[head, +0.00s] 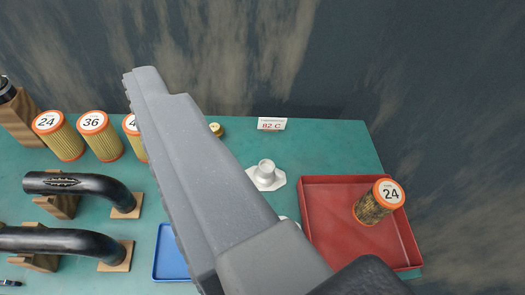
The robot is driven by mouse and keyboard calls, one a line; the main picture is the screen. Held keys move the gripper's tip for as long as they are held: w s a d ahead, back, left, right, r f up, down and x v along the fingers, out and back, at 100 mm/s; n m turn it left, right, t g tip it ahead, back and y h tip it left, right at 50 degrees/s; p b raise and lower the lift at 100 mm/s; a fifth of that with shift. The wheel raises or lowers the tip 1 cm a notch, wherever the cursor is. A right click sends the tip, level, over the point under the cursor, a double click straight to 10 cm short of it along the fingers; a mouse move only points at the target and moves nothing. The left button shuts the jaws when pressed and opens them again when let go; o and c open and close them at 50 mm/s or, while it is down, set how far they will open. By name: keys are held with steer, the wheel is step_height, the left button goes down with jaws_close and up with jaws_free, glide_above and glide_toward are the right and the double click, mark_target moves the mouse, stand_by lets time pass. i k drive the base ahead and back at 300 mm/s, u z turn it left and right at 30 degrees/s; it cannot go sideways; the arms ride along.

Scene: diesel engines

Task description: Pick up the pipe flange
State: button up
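The pipe flange (265,174) is a small white part with a round collar on a flat angular base. It stands on the green table in the head view, right of the middle and just left of the red tray. My grey gripper (148,82) reaches from the lower right to the upper left across the picture, with its tip left of the flange and above the table's far edge in the picture. Another white piece (284,219) shows partly beside the gripper.
The red tray (311,207) holds an orange-capped filter (379,202) marked 24. A blue tray (168,262) is partly hidden by my gripper. Filters (60,136) and black pipes (85,186) on wooden stands fill the left.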

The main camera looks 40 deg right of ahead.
mark_target(265, 176)
steer(key=z, duration=0.8)
